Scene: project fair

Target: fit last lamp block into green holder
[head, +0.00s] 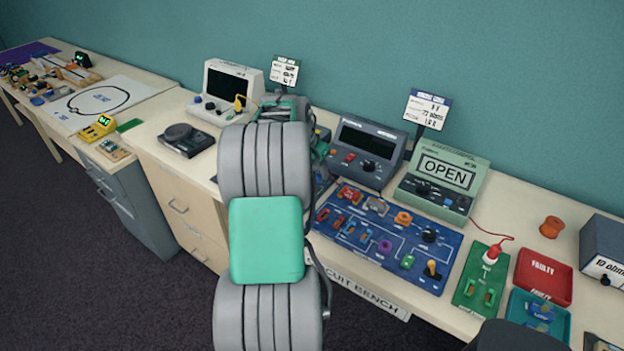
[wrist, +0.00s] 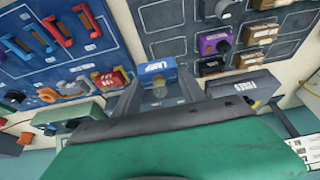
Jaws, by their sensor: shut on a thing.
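The lamp block (wrist: 158,72) has a blue face lettered LAMP and a pale, clear part beside it. My gripper (wrist: 160,94) is shut on it, with one grey finger on each side, in the wrist view. The block appears in front of the circuit boards; I cannot tell whether it touches anything. In the head view my own arm hides the gripper and block. A small green piece (head: 407,262) sits on the blue circuit board (head: 350,245). I cannot tell which is the green holder.
An OPEN display unit (head: 446,175) and a dark meter (head: 367,150) stand behind the blue board. A red FAULTY tray (head: 545,272) and an orange spool (head: 551,227) are at right. A dark board (wrist: 270,60) with a purple block shows in the wrist view.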

